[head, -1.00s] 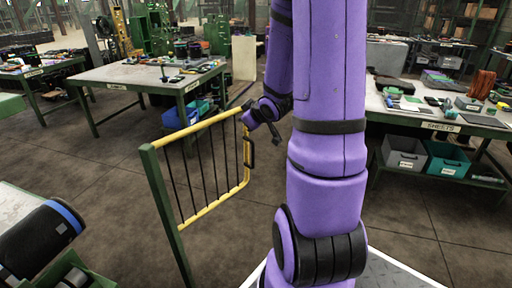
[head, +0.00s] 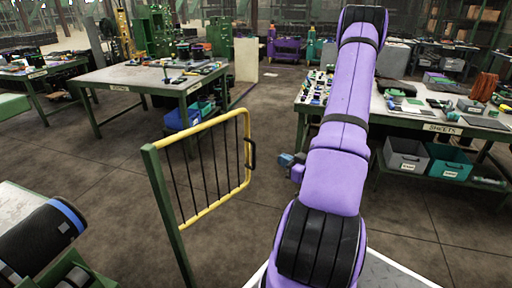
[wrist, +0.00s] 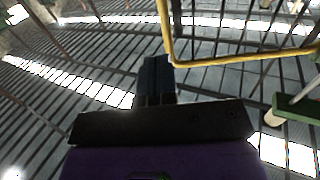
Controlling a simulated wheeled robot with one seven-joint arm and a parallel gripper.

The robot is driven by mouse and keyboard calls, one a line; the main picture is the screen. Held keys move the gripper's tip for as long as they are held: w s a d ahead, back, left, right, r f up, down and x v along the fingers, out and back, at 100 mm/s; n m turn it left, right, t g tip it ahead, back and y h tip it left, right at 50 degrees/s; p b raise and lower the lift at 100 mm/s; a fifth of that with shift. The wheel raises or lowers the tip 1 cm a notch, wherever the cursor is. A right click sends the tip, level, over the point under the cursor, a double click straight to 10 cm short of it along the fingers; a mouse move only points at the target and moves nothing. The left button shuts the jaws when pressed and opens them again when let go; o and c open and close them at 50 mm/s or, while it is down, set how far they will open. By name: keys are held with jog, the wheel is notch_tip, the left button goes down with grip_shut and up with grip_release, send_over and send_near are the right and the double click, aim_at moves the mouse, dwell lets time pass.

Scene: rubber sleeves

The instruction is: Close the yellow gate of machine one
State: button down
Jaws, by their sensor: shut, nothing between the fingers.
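The yellow gate (head: 200,127) hangs on a green post (head: 165,215) left of centre in the head view, swung out from the post toward the back. It has thin black bars and a black handle (head: 252,154) on its free edge. My gripper (head: 285,159) is right of the handle, apart from it in the picture, partly hidden behind my purple arm. In the wrist view its dark fingers (wrist: 156,80) are together and empty. The yellow gate frame (wrist: 240,59) crosses the upper right there, close to the fingertips; contact cannot be told.
A black roller with a blue band (head: 42,238) lies on a machine at the lower left. A workbench (head: 135,76) stands behind the gate. The sheets table (head: 415,122) with grey and teal bins stands at the right. The floor around the gate is clear.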

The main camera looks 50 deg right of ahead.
jog(key=w, duration=1.3)
jog(key=shift+w+d, duration=0.35)
